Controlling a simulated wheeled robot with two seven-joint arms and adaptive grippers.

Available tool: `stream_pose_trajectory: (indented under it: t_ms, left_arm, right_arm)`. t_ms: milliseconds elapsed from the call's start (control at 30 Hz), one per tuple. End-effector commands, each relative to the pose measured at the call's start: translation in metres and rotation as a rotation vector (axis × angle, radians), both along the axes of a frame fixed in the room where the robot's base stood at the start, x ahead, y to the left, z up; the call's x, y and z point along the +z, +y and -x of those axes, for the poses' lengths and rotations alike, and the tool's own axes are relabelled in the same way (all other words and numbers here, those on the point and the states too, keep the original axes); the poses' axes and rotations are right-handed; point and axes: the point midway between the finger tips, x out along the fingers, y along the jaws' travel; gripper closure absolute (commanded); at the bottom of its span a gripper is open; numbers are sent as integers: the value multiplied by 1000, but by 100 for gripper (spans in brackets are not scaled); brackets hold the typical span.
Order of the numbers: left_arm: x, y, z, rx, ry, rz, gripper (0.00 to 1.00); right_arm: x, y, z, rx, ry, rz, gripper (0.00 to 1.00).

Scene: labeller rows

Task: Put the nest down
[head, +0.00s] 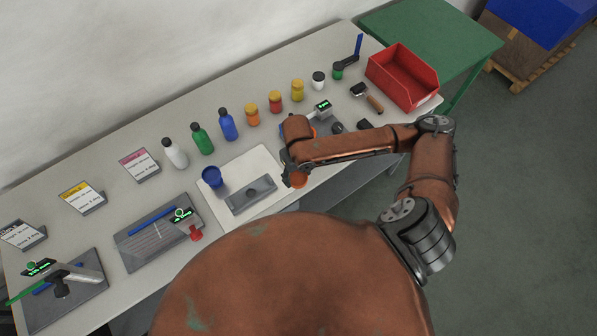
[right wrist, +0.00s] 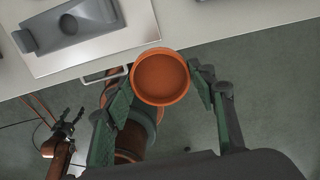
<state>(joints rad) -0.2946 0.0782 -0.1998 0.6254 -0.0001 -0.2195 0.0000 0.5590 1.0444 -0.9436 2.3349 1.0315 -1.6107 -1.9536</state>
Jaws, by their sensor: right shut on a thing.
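The nest (right wrist: 161,77) looks like an orange, round, open-topped cup. My right gripper (right wrist: 162,84) is shut on it, with a finger on each side. In the right wrist view it is seen over the floor, just off the table's front edge. In the head view the nest (head: 298,180) shows partly below my right gripper (head: 292,171), at the right side of the white board (head: 268,158). My left gripper (right wrist: 68,118) shows small at the left of the right wrist view, open and empty; it is not in the head view.
On the white board stand a blue cup (head: 212,177) and a grey block with a round hollow (head: 251,195). Several bottles and jars line the back, including a blue bottle (head: 228,125). A red bin (head: 402,77) stands at the right end. The board's front strip is bare.

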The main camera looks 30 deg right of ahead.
Motion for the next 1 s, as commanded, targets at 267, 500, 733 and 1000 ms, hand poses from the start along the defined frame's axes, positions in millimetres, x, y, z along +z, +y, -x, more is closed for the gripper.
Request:
stream_pose_trajectory:
  t_ms: [267, 500, 733, 1000]
  left_arm:
    - [6, 1, 6, 1, 8, -1, 42]
    - [7, 1, 9, 1, 11, -1, 42]
    - [16, 2, 9, 1, 12, -2, 42]
    - [15, 2, 9, 1, 12, -2, 42]
  right_arm:
    - [-45, -25, -37, -4, 3, -1, 78]
    - [-62, -33, -50, -1, 2, -1, 78]
    - [-91, -34, -51, -1, 3, -2, 78]
    - [-96, -35, -52, 1, 0, 0, 78]
